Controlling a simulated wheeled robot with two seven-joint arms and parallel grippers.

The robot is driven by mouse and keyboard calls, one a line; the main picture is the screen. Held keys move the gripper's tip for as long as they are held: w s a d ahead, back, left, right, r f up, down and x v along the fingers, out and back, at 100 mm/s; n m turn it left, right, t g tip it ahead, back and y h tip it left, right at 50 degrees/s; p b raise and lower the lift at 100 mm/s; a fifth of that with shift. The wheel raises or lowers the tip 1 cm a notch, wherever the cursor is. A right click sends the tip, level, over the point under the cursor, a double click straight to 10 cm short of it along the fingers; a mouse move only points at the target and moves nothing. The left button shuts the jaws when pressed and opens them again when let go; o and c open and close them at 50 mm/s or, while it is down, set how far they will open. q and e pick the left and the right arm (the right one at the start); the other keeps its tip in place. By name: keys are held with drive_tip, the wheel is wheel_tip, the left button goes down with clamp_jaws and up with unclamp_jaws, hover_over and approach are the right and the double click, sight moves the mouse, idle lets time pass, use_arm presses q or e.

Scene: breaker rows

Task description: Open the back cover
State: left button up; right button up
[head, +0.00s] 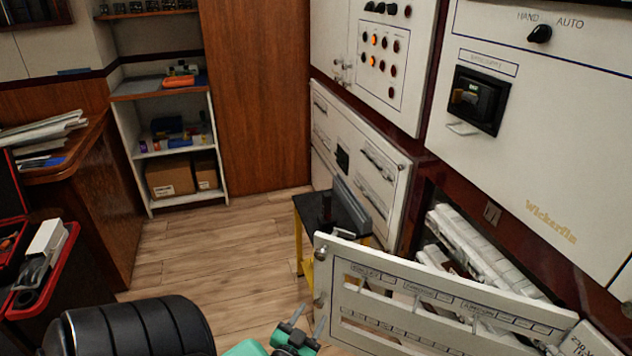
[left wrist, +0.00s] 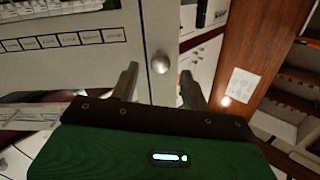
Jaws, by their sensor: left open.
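A white slotted cover (head: 345,268) with rows of labels stands swung out from the cabinet, baring white breaker rows (head: 470,250) behind it. A round metal knob (head: 321,252) sits at its free upper corner, with another lower down that edge. My left gripper (head: 310,317) is open and empty, low beside that free edge. In the left wrist view, a knob (left wrist: 160,62) shows between and beyond the open fingers (left wrist: 160,84). Touching cannot be made out. A second cover (head: 345,135), farther back, looks closed. My right gripper is not in view.
A black-topped stand with yellow legs (head: 299,240) stands on the floor behind the open cover. A red open case (head: 65,255) is at the left. A shelf (head: 143,185) with boxes stands at the back. Wooden floor (head: 200,245) between them is clear.

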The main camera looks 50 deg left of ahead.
use_arm(q)
drive_tip(key=shift+v, duration=1.35)
